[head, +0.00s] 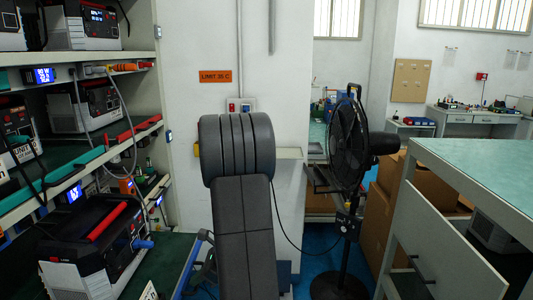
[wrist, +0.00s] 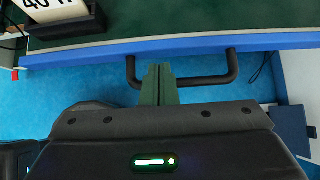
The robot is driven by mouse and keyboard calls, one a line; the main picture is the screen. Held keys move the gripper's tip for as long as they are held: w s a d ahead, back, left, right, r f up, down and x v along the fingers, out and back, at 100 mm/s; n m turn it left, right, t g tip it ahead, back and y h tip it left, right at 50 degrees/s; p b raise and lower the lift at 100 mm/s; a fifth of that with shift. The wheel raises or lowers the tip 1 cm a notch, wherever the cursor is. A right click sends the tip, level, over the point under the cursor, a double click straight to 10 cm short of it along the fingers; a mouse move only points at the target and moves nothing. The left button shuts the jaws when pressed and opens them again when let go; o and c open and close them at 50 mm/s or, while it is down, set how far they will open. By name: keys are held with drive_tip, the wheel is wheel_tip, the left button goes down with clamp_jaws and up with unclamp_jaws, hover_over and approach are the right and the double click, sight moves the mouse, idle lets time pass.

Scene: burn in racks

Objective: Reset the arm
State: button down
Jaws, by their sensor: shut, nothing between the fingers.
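My gripper (wrist: 158,75) shows in the wrist view as two dark green fingers pressed together, with nothing between them. Its tips point at a blue edge and overlap a black bar handle (wrist: 205,80) in the picture; I cannot tell whether they touch. In the head view, my dark arm stands upright in the middle, and the gripper itself is hidden there.
Shelves with power units (head: 93,245) stand close on the left. A black pedestal fan (head: 348,140) and a green-topped bench (head: 480,170) stand to the right. The wrist view shows a green surface (wrist: 200,18) with a blue edge, and blue floor (wrist: 60,85).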

drive_tip(key=d+f+v, duration=0.1)
drive_tip(key=v, duration=0.8)
drive_tip(key=shift+d+f, duration=0.25)
